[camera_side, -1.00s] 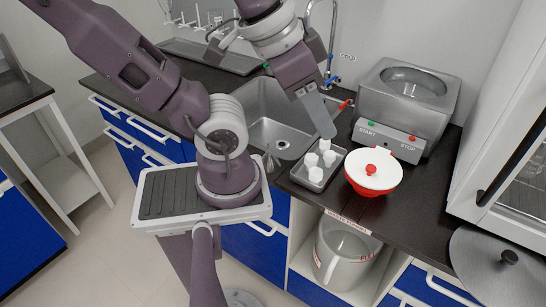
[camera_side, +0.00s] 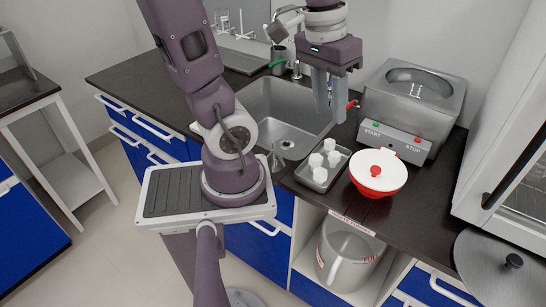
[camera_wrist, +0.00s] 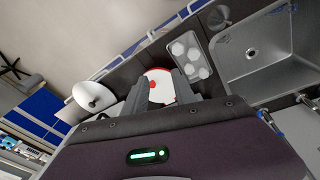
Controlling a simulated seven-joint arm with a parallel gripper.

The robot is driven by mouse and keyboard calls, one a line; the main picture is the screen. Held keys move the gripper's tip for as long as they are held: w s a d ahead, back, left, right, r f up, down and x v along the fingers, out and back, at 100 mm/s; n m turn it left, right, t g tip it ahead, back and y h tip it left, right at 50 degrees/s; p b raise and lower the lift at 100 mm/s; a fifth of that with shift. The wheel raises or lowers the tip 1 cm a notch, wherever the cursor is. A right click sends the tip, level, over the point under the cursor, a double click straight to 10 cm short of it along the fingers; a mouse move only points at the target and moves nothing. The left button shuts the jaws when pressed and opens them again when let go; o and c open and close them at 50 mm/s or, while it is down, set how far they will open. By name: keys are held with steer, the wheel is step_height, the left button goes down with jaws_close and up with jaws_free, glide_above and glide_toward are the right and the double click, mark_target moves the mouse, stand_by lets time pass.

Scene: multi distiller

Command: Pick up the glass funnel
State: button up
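A small clear, funnel-like glass piece (camera_side: 277,160) shows at the front edge of the sink in the side view. It is small and partly lost against the background, so I cannot be sure it is the glass funnel. A round grey, see-through shape beside the sink in the wrist view (camera_wrist: 218,17) may be the same piece. My gripper (camera_side: 328,110) points down above the right part of the sink, well above and to the right of that piece. Its two fingers are apart in the wrist view (camera_wrist: 159,90), with nothing held between them.
A metal tray (camera_side: 309,183) with several white cups sits right of the sink (camera_side: 262,113). Beside it are a red bowl with a white lid (camera_side: 379,169) and a steel bath (camera_side: 440,95) with START and STOP buttons. A tap with a red handle stands near my fingers.

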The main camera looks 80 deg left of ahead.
steer(key=s+a+f+n+g+h, duration=0.25)
steer(key=a+f+n, duration=0.35)
steer(key=a, duration=0.4)
steer(key=n+g+h, duration=0.1)
steer(key=n, duration=0.1)
glide_above(273, 142)
steer(key=a, duration=0.2)
step_height(273, 142, down, 6)
steer(key=shift+n, duration=0.3)
steer(key=x, duration=0.4)
steer(key=w+x, duration=0.1)
steer(key=x, duration=0.1)
steer(key=shift+s+a+f, duration=0.1)
steer(key=shift+a+f, duration=0.15)
steer(key=shift+f, duration=0.25)
steer(key=shift+d+f, duration=0.1)
steer(key=shift+f, duration=0.25)
jaws_close()
